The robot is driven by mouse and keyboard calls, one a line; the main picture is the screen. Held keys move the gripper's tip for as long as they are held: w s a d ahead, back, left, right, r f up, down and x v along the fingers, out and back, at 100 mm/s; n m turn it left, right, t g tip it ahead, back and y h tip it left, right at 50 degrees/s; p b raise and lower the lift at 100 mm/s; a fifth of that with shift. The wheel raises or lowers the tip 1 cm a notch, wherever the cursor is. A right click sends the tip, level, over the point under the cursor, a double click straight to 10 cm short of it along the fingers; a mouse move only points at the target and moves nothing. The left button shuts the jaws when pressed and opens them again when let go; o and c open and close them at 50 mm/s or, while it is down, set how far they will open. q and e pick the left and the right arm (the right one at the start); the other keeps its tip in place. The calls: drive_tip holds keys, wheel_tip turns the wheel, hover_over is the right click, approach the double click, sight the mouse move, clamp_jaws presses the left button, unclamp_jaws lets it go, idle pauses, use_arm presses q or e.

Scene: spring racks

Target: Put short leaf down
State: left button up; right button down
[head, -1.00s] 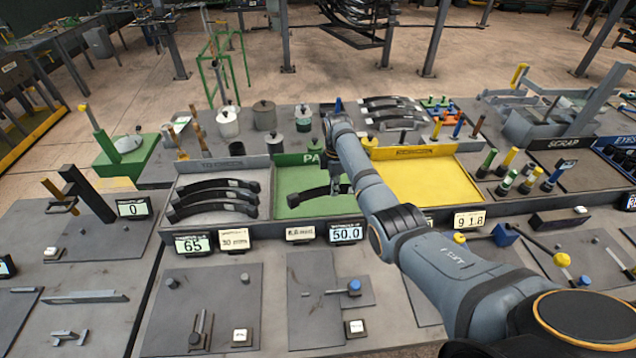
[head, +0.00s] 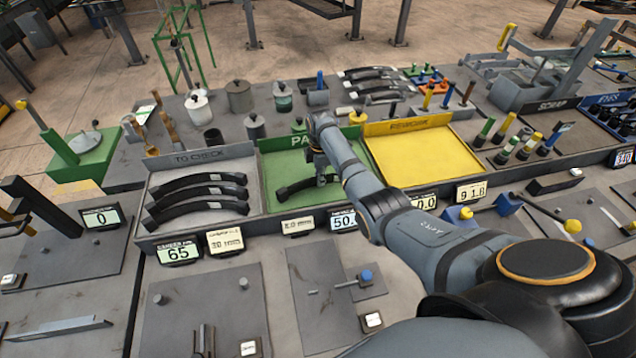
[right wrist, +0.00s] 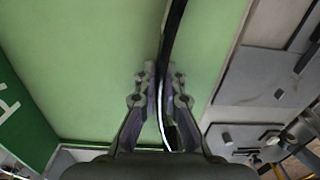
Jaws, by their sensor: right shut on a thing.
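A black curved leaf (head: 296,189) is in the green tray (head: 284,162) in the middle of the bench. My right gripper (head: 321,180) is over this tray and shut on the leaf. In the right wrist view the leaf (right wrist: 174,40) runs up between the two fingers of the gripper (right wrist: 160,90), with the green tray floor (right wrist: 100,60) behind it. I cannot tell whether the leaf touches the tray floor. My left gripper is not in view.
The grey tray (head: 164,172) at left holds several black leaves (head: 200,196). The yellow tray (head: 420,155) at right is empty. Small displays (head: 178,252) stand along the front edge. Canisters (head: 240,95) and tools stand behind the trays.

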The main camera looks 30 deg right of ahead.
drive_tip(key=shift+a, duration=0.1)
drive_tip(key=shift+r, duration=0.15)
drive_tip(key=shift+s, duration=0.2)
drive_tip(key=c, duration=1.8)
unclamp_jaws()
drive_tip(key=shift+s+d, duration=0.1)
drive_tip(key=shift+d, duration=0.15)
drive_tip(key=o, duration=0.3)
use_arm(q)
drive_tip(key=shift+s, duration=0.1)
use_arm(e)
drive_tip(key=shift+a, duration=0.2)
